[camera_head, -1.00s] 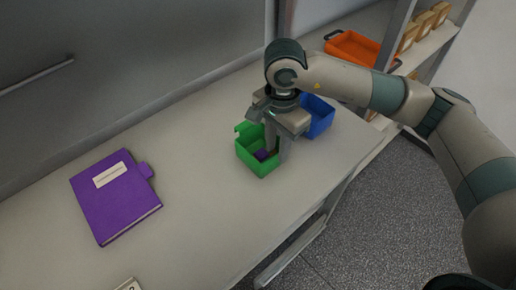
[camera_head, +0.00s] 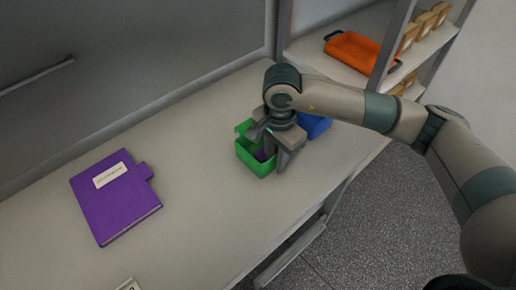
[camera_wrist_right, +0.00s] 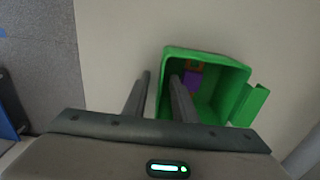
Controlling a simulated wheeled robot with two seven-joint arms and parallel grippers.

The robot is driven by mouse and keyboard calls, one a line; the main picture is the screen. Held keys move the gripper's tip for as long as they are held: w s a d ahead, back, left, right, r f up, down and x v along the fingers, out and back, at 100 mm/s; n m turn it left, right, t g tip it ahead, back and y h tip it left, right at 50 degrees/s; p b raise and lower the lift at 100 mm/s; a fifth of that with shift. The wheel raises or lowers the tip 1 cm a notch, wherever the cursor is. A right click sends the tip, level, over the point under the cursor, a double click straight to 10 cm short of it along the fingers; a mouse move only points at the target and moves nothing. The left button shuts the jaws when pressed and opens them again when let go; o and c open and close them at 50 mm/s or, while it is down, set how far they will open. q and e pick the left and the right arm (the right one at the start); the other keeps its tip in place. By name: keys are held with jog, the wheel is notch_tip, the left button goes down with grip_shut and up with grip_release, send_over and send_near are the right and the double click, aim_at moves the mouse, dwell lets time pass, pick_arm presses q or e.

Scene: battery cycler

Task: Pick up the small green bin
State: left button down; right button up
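The small green bin (camera_head: 256,166) sits on the grey bench in the head view, with something purple inside. In the right wrist view the green bin (camera_wrist_right: 225,88) is open-topped, with a tab on its right side and purple and orange-brown items inside. My right gripper (camera_head: 276,162) is at the bin's right side. In the wrist view my right gripper (camera_wrist_right: 160,78) has its two fingers apart, one over or inside the bin and one outside it, with the bin's near wall between them. Whether they touch the wall is unclear. My left gripper is not in view.
A blue bin (camera_head: 315,126) stands just behind my right gripper, partly hidden. A purple binder (camera_head: 115,197) lies on the bench to the left. An orange tray (camera_head: 358,51) and several small boxes (camera_head: 424,24) sit on a shelf. The bench between binder and green bin is clear.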

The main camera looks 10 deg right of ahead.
grip_shut()
jog(key=shift+r, duration=0.1)
jog(key=shift+r, duration=1.25)
jog(key=shift+d+r, duration=0.1)
jog(key=shift+r, duration=0.75)
jog(key=s+d+r, duration=0.6)
jog(key=s+d, duration=0.2)
jog(key=shift+d+r+p, duration=0.25)
jog(key=shift+r+p, duration=0.05)
